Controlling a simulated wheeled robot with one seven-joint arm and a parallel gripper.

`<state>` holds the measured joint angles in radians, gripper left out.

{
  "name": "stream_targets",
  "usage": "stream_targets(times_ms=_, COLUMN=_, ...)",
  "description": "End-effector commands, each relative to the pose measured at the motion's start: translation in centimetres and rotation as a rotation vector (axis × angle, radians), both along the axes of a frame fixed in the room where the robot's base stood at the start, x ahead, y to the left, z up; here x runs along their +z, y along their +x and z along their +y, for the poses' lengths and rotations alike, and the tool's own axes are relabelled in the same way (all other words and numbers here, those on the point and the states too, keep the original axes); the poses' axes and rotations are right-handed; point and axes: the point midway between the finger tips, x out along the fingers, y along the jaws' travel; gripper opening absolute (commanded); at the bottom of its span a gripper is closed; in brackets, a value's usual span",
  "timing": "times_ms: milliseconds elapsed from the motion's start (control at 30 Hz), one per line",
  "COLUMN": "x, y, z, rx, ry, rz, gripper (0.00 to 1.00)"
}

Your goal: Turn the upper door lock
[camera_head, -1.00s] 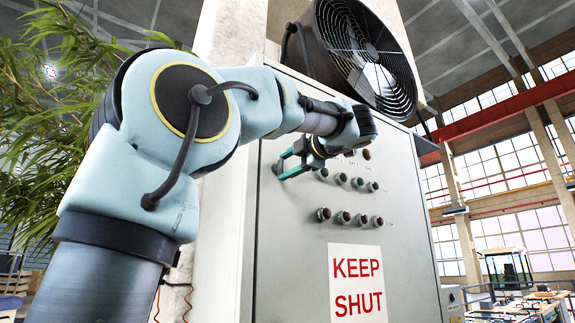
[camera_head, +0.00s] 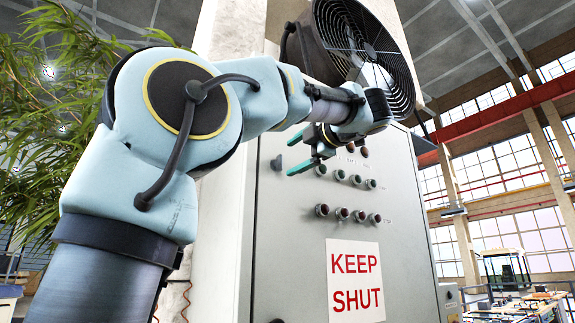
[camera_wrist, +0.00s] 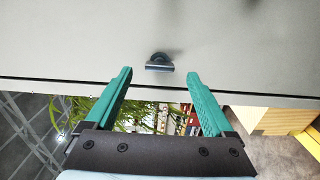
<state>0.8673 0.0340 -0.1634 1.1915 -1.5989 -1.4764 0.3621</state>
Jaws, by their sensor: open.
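The upper door lock (camera_head: 277,163) is a small dark handle near the left edge of the grey cabinet door. In the wrist view the lock (camera_wrist: 159,62) is a dark round piece with a short bar lying across the picture. My gripper (camera_head: 290,158) is open and empty, its two teal fingers pointing at the lock and standing apart from it. In the wrist view the fingertips of my gripper (camera_wrist: 159,76) lie either side of the lock's line, with the lock just beyond them.
Rows of indicator buttons (camera_head: 342,214) sit on the door right of the lock. A KEEP SHUT sign (camera_head: 355,280) is below them. A large round fan (camera_head: 365,50) is on top of the cabinet. A leafy plant (camera_head: 60,120) stands at the left. A dark piece shows low on the door's left edge.

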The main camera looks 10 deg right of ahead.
Motion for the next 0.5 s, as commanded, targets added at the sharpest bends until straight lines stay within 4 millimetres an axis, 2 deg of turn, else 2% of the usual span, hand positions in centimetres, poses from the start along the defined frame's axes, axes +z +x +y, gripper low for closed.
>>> stream_targets(times_ms=33, x=-0.5, y=-1.0, z=-0.6, rx=-0.005, ry=-0.002, rz=-0.001, gripper=0.88)
stream_targets(times_ms=200, x=-0.4, y=-3.9, z=-1.9, rx=-0.003, ry=-0.002, rz=-0.001, gripper=0.88)
stream_targets(times_ms=333, x=-0.2, y=-5.3, z=-2.6, rx=-0.003, ry=0.000, rz=0.000, gripper=0.88)
stream_targets(times_ms=500, x=-0.1, y=-6.1, z=-2.9, rx=0.000, ry=0.002, rz=0.001, gripper=0.88)
